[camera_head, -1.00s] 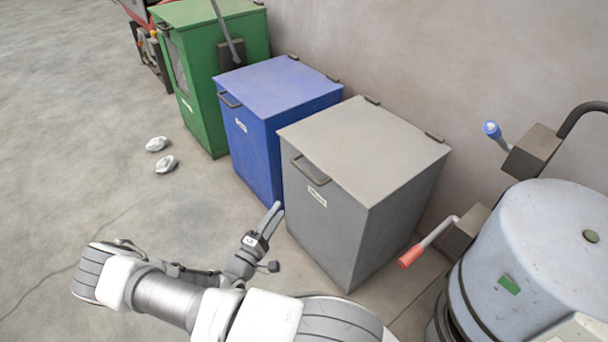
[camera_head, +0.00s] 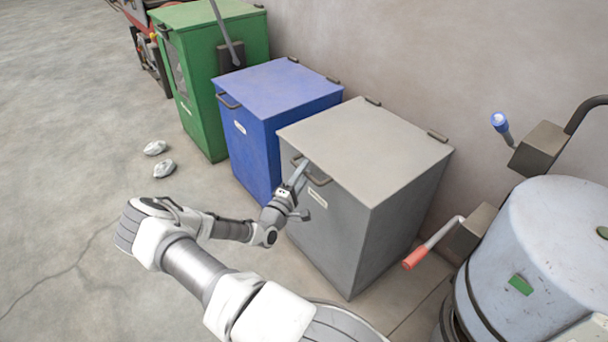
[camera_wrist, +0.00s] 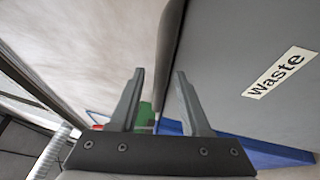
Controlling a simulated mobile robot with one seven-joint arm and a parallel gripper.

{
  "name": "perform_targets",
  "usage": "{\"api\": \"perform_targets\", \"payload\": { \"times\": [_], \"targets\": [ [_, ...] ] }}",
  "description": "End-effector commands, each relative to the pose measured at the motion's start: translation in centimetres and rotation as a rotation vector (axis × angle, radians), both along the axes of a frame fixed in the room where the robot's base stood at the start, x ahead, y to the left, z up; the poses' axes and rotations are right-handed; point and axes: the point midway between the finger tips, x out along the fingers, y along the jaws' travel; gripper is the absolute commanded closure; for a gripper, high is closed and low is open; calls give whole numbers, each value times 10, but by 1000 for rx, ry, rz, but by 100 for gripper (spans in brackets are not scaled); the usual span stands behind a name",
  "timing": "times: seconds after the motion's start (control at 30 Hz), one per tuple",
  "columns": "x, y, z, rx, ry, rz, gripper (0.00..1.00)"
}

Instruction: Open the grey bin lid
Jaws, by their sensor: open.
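The grey bin (camera_head: 330,230) stands against the wall, its flat grey lid (camera_head: 370,145) shut. A dark bar handle (camera_head: 320,181) sits at the lid's front edge, above a white label. My gripper (camera_head: 300,169) is at the front of this bin, by the left part of the handle. In the wrist view my gripper (camera_wrist: 160,72) is open. A dark bar (camera_wrist: 168,55), apparently the handle, runs between its two fingers. I cannot tell whether they touch it. The label (camera_wrist: 280,72) there reads "Waste".
A blue bin (camera_head: 270,90) stands close to the left, with a green bin (camera_head: 205,110) beyond it. A pale drum machine (camera_head: 550,240) with a red-gripped lever (camera_head: 430,245) stands at right. Two whitish lumps (camera_head: 160,158) lie on the open floor at left.

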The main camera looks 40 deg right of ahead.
Motion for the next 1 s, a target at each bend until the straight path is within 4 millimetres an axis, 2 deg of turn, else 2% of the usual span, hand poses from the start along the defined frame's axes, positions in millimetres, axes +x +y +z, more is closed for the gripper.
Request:
{"api": "perform_targets", "payload": {
  "times": [0.23,0.5,1.0],
  "targets": [
    [1,-1,0,0,0,1,53],
    [0,0,0,0,0,1,100],
    [0,0,0,1,0,1,100]
  ]
}}
